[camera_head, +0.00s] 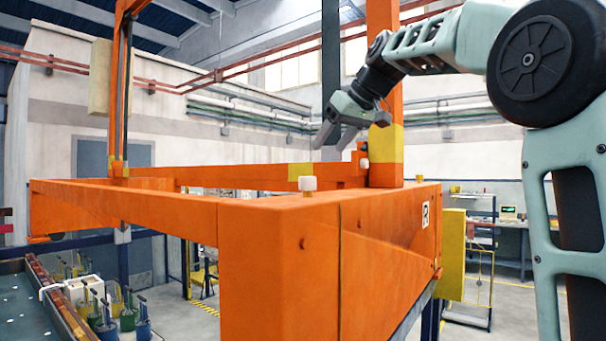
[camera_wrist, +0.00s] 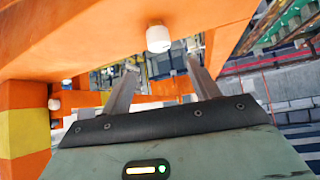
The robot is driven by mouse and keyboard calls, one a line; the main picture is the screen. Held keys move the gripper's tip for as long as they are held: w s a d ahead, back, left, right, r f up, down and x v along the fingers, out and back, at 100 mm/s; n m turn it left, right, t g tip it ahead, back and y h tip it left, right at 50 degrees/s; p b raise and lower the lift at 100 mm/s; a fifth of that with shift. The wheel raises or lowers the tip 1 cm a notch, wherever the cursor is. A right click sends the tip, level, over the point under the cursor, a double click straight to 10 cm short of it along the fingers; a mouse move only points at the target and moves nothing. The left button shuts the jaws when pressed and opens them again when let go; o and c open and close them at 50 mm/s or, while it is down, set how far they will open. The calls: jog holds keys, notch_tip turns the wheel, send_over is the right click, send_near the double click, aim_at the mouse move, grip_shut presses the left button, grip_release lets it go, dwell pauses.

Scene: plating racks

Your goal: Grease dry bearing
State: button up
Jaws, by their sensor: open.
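My gripper (camera_head: 327,130) is raised above the orange frame, pointing down and left, open. In the wrist view its two fingers (camera_wrist: 161,68) stand apart with nothing between them. A white capped fitting (camera_head: 309,184) sits on top of the near orange beam, below my gripper. Another white fitting (camera_head: 365,163) sits by the orange post. The wrist view shows a white fitting (camera_wrist: 158,38) just beyond the fingertips and another (camera_wrist: 54,104) at the left. I cannot tell which fitting, if any, is the dry bearing.
The large orange frame (camera_head: 255,240) with its upright post (camera_head: 383,60) fills the middle. A yellow panel (camera_head: 453,254) is at right. Air above the near beam is clear.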

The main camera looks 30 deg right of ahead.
aim_at(308, 183)
jog(key=p+x, duration=0.4)
jog(key=x, duration=0.8)
jog(key=shift+r, duration=0.1)
jog(key=c, duration=1)
